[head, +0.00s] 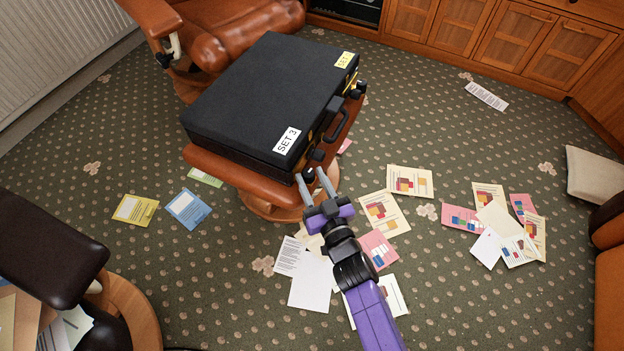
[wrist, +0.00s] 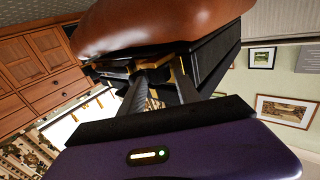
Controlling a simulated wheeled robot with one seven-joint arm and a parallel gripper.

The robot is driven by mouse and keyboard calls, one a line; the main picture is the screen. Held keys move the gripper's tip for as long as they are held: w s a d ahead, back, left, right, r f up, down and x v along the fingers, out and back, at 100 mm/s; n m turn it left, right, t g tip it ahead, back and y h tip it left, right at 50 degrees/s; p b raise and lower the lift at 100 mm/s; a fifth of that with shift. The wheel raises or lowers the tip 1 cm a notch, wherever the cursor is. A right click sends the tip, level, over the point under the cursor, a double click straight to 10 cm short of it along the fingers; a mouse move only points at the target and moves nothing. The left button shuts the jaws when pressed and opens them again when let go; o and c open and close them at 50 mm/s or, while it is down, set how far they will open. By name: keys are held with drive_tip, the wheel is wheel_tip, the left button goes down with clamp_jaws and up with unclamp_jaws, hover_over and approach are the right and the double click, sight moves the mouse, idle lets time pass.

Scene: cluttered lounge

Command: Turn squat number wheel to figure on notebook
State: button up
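The black case (head: 262,85) lies shut on a brown leather footstool. Its front side has brass latches, a handle (head: 337,124) and dark knob-like parts. A dark round knob (head: 316,155) sits low at the near end of that side; I cannot tell for sure that it is the squat number wheel, and no figures are readable. My gripper (head: 311,173) is at this near corner, its two fingers apart on either side of a small dark part. The wrist view shows the spread fingers (wrist: 158,85) close to the case; contact is unclear. I cannot tell which item is the notebook.
Several papers and cards (head: 410,181) lie on the patterned carpet. A yellow card (head: 135,210) and a blue one (head: 187,208) lie left of the footstool (head: 227,170). A leather chair (head: 225,35) stands behind. Wooden cabinets (head: 520,40) line the back.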

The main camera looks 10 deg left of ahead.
clamp_jaws()
